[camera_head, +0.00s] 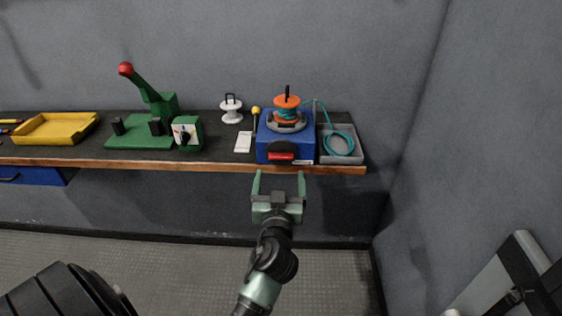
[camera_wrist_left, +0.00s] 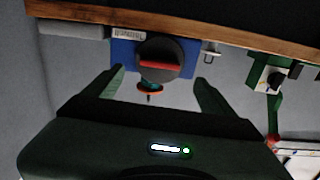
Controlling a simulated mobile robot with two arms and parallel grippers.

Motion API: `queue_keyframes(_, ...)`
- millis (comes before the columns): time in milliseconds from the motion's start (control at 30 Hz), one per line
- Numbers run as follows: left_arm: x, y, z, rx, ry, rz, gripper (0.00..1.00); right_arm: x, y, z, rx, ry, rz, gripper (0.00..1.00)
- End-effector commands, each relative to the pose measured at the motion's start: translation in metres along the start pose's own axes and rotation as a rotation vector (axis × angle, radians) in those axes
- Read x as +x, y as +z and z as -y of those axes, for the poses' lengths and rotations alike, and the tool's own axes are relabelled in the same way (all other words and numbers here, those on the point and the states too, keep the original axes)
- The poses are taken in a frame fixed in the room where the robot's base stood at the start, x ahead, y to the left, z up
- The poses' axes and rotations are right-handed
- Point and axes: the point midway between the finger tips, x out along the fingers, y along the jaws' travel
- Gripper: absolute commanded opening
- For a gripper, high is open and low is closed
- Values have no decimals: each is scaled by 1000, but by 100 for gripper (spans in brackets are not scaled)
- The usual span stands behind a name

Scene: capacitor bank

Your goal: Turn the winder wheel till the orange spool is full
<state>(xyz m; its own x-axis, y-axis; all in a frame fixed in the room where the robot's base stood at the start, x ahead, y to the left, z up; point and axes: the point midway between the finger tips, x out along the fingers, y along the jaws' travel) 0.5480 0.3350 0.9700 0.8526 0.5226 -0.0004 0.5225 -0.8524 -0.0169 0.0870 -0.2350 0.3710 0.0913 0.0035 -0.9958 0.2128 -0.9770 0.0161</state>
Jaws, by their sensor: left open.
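The winder is a blue box (camera_head: 267,135) near the right end of the workbench. On its front is the black winder wheel (camera_head: 283,148) with a red grip bar across it; the wheel also shows in the left wrist view (camera_wrist_left: 158,50), where the scene is upside down. The orange spool (camera_head: 287,101) stands on top, with some teal cord (camera_head: 287,114) around its lower part. My left gripper (camera_head: 279,180) is open and empty, in front of and below the wheel, apart from it. In the left wrist view its fingers (camera_wrist_left: 160,85) frame the wheel. My right gripper is out of view.
A grey tray (camera_head: 358,157) with coiled teal cord sits right of the winder. To the left are a white spool (camera_head: 231,108), a white card (camera_head: 243,142), a green lever press (camera_head: 140,135) and a yellow tray (camera_head: 56,129). The bench's wooden front edge (camera_head: 215,166) lies just beyond my gripper.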

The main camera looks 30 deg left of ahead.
Motion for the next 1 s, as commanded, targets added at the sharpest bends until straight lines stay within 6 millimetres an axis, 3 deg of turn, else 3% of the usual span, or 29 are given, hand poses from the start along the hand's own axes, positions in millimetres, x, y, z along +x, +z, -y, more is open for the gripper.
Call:
queue_keyframes(500,68,-2,0,-17,0,-2,85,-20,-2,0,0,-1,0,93)
queue_keyframes(900,78,0,0,-17,0,0,85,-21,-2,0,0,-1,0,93)
queue_keyframes(1000,78,0,0,-17,0,0,60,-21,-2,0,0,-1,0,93)
